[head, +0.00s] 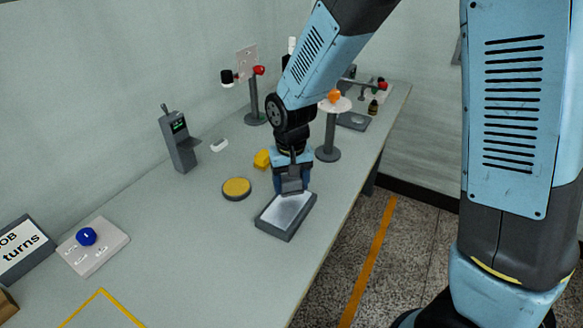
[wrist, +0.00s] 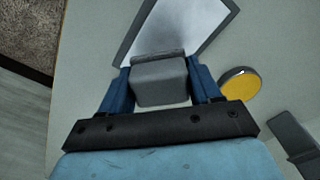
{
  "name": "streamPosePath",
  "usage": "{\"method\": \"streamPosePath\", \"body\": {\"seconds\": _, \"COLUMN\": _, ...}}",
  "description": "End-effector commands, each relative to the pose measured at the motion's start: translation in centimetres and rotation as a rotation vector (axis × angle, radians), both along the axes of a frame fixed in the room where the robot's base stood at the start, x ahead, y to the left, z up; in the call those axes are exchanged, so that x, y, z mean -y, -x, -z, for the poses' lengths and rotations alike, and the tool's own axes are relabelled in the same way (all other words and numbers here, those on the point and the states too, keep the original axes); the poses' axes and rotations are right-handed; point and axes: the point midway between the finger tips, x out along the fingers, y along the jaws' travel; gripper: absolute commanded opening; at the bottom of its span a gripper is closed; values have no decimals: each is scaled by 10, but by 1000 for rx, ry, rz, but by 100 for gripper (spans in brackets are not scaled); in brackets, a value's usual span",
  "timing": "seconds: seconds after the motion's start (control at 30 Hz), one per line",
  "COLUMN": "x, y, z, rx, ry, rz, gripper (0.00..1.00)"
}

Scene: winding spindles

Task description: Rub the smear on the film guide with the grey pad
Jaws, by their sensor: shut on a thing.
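My gripper (head: 290,176) is shut on the grey pad (wrist: 160,84), which sits between its blue fingers in the wrist view. The pad (head: 291,187) is at the far end of a dark-framed plate with a pale, shiny face (head: 285,214), which looks like the film guide. In the wrist view the plate (wrist: 181,27) lies just beyond the pad. I cannot tell whether the pad touches its face. No clear smear shows on the visible part of the face; the pad and gripper hide part of the far end.
A round yellow-topped tin (head: 236,188) lies left of the plate, and a yellow block (head: 262,159) lies behind it. A grey stand with a white disc (head: 331,135) rises behind my gripper. A grey device (head: 178,140) stands at the wall. The bench front is mostly clear.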

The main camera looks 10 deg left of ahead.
Motion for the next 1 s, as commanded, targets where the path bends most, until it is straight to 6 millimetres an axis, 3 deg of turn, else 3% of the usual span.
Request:
{"method": "streamPosePath", "body": {"seconds": 0.6, "x": 4, "y": -2, "z": -52, "rx": -1, "ry": 0, "rz": 8, "gripper": 14}}
{"method": "streamPosePath", "body": {"seconds": 1.0, "x": 5, "y": -3, "z": -54, "rx": -2, "ry": 2, "rz": 11, "gripper": 14}}
